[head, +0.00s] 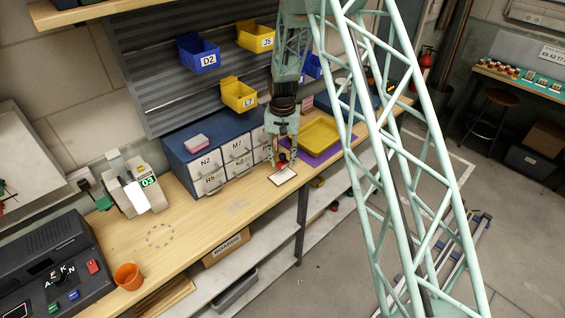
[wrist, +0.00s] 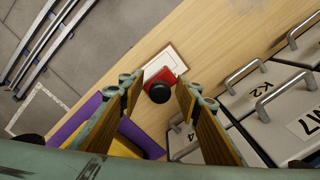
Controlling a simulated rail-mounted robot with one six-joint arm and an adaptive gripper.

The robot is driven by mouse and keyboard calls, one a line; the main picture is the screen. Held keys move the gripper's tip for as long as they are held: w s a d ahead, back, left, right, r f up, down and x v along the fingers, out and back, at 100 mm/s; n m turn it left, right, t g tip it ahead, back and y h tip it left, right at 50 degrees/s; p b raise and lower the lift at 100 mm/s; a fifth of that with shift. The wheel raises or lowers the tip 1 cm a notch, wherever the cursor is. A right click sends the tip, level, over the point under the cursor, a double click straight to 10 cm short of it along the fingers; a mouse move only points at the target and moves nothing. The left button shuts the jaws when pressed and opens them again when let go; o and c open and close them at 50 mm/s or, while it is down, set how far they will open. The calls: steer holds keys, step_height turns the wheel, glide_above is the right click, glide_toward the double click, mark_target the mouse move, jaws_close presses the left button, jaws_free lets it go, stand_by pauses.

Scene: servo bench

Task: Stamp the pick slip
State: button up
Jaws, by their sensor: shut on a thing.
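The pick slip (head: 282,175) is a white card with a dark border, lying on the wooden bench near its front edge. It also shows in the wrist view (wrist: 168,59). My gripper (head: 283,160) points down over the slip. Its fingers are closed about a red stamp (wrist: 164,76) with a round black knob. In the head view the small red stamp (head: 282,157) shows between the fingertips, at the slip's back end. The stamp's red block covers part of the slip in the wrist view. I cannot tell whether its underside touches the slip.
Drawers with a blue housing (head: 183,149) stand left of my gripper, close to the fingers. A yellow tray (head: 318,137) lies on a purple mat (head: 340,146) to the right. A grey device showing 03 (head: 128,187) and an orange cup (head: 128,277) stand further left. Bench between them is mostly clear.

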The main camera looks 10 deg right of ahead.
steer(key=shift+r, duration=0.75)
steer(key=shift+s, duration=0.15)
stand_by(0.4)
